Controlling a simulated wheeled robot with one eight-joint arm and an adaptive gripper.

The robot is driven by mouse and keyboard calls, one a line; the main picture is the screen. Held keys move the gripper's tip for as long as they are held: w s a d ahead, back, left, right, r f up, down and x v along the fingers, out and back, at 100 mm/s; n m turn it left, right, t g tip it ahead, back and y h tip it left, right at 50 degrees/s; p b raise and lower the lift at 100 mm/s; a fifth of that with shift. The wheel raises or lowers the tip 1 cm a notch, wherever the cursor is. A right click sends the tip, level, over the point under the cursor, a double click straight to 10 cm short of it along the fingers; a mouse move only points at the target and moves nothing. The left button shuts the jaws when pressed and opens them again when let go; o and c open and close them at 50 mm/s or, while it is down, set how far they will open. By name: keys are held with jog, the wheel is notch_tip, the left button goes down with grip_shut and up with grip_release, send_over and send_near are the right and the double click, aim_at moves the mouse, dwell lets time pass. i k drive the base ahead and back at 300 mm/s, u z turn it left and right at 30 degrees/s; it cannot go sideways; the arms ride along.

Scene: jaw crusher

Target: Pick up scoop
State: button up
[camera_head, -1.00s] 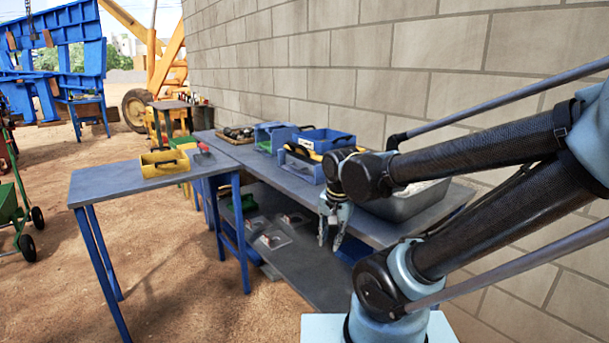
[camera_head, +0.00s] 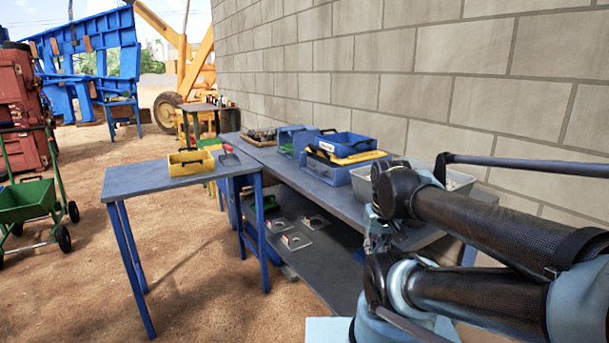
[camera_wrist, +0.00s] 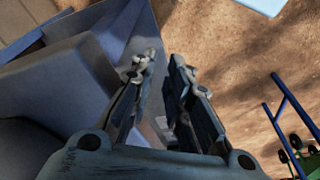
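A red-handled tool (camera_head: 229,155) lies at the right end of the small table, beside a yellow tote (camera_head: 191,163). It may be the scoop, but it is too small to tell. No other scoop can be made out. My gripper (camera_wrist: 163,62) is open and empty in the wrist view, with a gap between its two fingers. In the head view my gripper (camera_head: 377,238) hangs at the near end of the long bench, partly hidden by my arm, well to the right of the red-handled tool.
The small table (camera_head: 140,182) adjoins the long bench (camera_head: 320,196) along the block wall. Blue bins (camera_head: 342,145) and a grey tub (camera_head: 455,180) stand on the bench. A lower shelf (camera_head: 315,262) holds small items. A green cart (camera_head: 28,200) stands left. Open dirt lies in front.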

aim_at(231, 159)
jog(key=z, duration=0.05)
jog(key=k, duration=1.7)
jog(key=u, duration=0.6)
jog(key=i, duration=0.4)
jog(key=u, duration=0.4)
jog(key=i, duration=2.15)
jog(key=z, duration=0.75)
jog(key=i, duration=0.4)
jog(key=z, duration=0.2)
